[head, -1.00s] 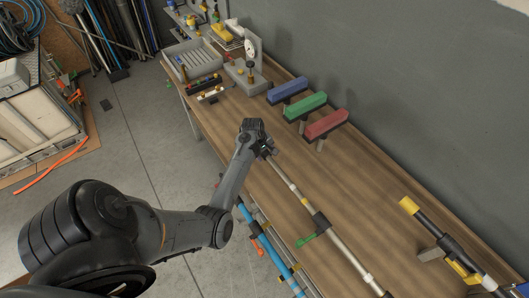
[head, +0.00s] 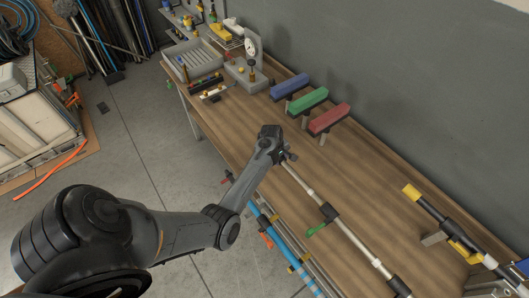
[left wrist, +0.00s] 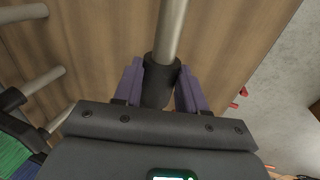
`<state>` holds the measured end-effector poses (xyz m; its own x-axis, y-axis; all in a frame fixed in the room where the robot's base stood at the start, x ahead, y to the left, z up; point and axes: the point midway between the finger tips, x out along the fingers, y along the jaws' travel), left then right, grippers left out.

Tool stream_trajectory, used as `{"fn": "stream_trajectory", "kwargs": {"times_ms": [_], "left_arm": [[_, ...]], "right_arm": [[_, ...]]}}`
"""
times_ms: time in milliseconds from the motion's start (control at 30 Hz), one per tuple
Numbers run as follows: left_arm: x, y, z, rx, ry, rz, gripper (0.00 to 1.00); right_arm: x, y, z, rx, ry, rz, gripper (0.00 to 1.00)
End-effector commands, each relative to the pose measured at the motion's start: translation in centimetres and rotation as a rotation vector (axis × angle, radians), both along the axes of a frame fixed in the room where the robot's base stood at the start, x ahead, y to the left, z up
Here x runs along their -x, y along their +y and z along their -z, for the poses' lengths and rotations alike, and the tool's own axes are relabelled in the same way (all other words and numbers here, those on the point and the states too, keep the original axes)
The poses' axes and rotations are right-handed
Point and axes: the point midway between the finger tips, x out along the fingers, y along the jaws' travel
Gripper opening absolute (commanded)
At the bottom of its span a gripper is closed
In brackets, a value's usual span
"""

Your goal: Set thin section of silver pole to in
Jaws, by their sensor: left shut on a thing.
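The silver pole (head: 350,239) lies diagonally over the wooden bench. Its thin section (head: 300,181) runs from a black clamp (head: 328,212) with a green lever (head: 316,229) up to my left gripper (head: 278,151). In the left wrist view the purple fingers of my left gripper (left wrist: 160,92) are on both sides of the dark end piece (left wrist: 160,75) of the pole, shut on it. The pole (left wrist: 173,25) runs straight away from the fingers there. My right gripper is not in view.
Blue (head: 290,87), green (head: 307,101) and red (head: 328,118) blocks on posts stand near the wall. A black pole with a yellow end (head: 412,192) lies at the right. Blue and grey poles (head: 290,258) are by the bench's front edge.

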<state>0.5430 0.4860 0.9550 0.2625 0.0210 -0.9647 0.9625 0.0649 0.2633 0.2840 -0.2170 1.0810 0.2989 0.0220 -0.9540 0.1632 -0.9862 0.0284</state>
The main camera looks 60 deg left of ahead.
Motion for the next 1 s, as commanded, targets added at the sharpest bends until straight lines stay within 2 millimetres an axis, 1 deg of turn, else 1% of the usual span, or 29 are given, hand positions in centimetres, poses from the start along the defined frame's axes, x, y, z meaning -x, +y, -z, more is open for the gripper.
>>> {"fn": "stream_trajectory", "kwargs": {"times_ms": [33, 200, 300, 433, 533, 667, 1000], "left_arm": [[-0.3, -1.7, -0.8, 0.006, 0.007, 0.007, 0.0], [-0.5, -6.5, -0.7, 0.008, 0.009, 0.004, 0.0], [-0.7, -8.9, -0.5, 0.007, 0.008, 0.003, 0.0], [-0.9, -11.4, -0.3, 0.006, 0.008, 0.002, 0.0], [-1.0, -12.6, -0.2, 0.005, 0.007, 0.0, 0.0], [-1.1, -13.5, -0.1, 0.004, 0.006, -0.001, 0.0], [-1.1, -13.9, 0.0, 0.003, 0.005, 0.0, 0.0]], "right_arm": [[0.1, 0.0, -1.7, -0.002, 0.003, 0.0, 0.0], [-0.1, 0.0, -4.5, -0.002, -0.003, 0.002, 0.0], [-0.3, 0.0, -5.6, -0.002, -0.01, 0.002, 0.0], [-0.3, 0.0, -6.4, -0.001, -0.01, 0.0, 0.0], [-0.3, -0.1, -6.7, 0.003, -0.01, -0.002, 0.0], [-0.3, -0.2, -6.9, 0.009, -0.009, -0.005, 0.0], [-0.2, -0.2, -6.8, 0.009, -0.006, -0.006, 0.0]]}}
